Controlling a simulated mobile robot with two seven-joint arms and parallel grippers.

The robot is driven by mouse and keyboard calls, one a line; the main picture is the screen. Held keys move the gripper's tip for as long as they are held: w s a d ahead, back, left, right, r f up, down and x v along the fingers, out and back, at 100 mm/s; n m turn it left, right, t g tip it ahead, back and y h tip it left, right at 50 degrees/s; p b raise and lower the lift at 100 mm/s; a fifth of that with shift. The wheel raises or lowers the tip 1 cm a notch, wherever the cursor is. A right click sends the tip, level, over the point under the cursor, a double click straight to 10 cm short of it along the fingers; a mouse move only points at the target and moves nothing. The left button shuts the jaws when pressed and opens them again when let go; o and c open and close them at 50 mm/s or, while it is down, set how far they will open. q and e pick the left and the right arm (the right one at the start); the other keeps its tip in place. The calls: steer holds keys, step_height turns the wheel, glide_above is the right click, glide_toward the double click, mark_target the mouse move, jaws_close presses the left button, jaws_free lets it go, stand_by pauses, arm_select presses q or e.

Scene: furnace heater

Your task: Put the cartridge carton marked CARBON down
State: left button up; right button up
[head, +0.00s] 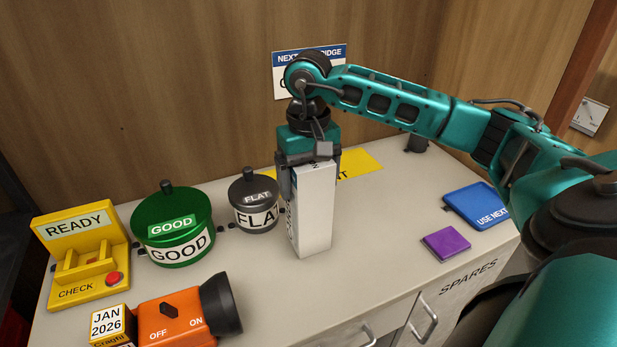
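A tall white carton (316,215) stands upright over the middle of the counter, in the head view. Dark lettering shows on its narrow left side, too steep to read, so I cannot confirm the CARBON mark. My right gripper (308,162) points down from above and is shut on the carton's top end. The carton's lower end is at or just above the counter; I cannot tell whether it touches. My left gripper is not in view.
A yellow mat (362,160) lies behind the carton, partly hidden. A blue USE NEXT tray (477,204) and purple block (446,244) are right. Left are a FLAT pot (254,203), green GOOD pot (173,224), yellow READY checker (80,235) and orange flashlight (172,317).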

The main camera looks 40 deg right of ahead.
steer(key=shift+o, duration=1)
